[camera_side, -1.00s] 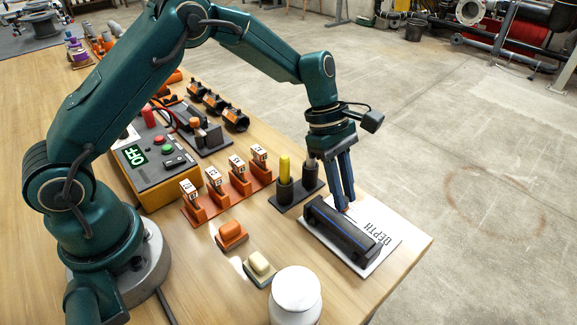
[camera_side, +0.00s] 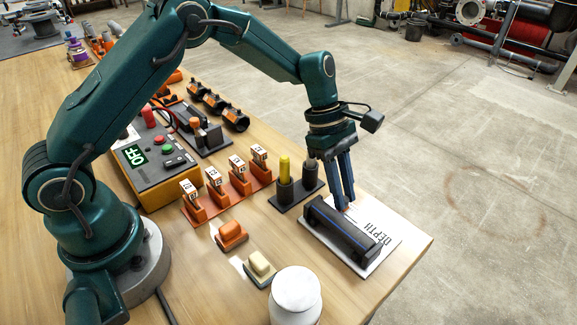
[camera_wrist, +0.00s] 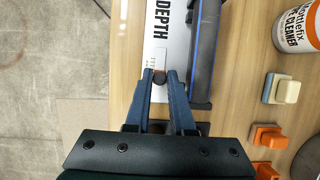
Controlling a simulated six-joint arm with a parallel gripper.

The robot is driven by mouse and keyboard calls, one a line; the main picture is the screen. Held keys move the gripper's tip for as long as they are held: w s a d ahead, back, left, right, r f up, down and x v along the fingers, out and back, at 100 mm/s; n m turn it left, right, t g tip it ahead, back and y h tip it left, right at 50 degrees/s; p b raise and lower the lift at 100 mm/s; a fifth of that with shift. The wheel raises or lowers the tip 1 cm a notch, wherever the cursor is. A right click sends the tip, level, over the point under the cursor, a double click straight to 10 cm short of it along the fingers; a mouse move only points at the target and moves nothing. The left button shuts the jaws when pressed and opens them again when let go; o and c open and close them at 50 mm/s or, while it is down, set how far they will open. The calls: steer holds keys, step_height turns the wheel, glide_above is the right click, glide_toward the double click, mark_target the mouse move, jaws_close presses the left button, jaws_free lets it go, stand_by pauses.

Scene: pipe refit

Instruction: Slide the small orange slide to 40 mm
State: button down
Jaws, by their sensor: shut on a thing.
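A white plate marked DEPTH (camera_side: 397,233) lies near the table's right corner, with a long black block with a blue line (camera_side: 340,232) along it. In the wrist view the plate (camera_wrist: 158,55) has a printed scale by the fingertips, and the block (camera_wrist: 203,60) is right of them. My gripper (camera_side: 347,208) points down at the plate's far side, behind the block. In the wrist view its fingertips (camera_wrist: 160,74) are closed on a small dark round knob (camera_wrist: 159,79), apparently the slide's. The slide's orange body is mostly hidden, and I cannot read its position in millimetres.
A dark holder with a yellow peg (camera_side: 285,170) stands close left of my gripper. Orange stands with numbered tags (camera_side: 238,175), an orange block (camera_side: 231,233), a cream block (camera_side: 259,267) and a white jar (camera_side: 296,296) are farther left and in front. The table edge is close on the right.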

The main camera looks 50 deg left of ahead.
stand_by(0.3)
steer(key=shift+d, duration=0.75)
steer(key=c, duration=1.1)
jaws_free()
steer(key=shift+o, duration=0.2)
steer(key=shift+v, duration=2.6)
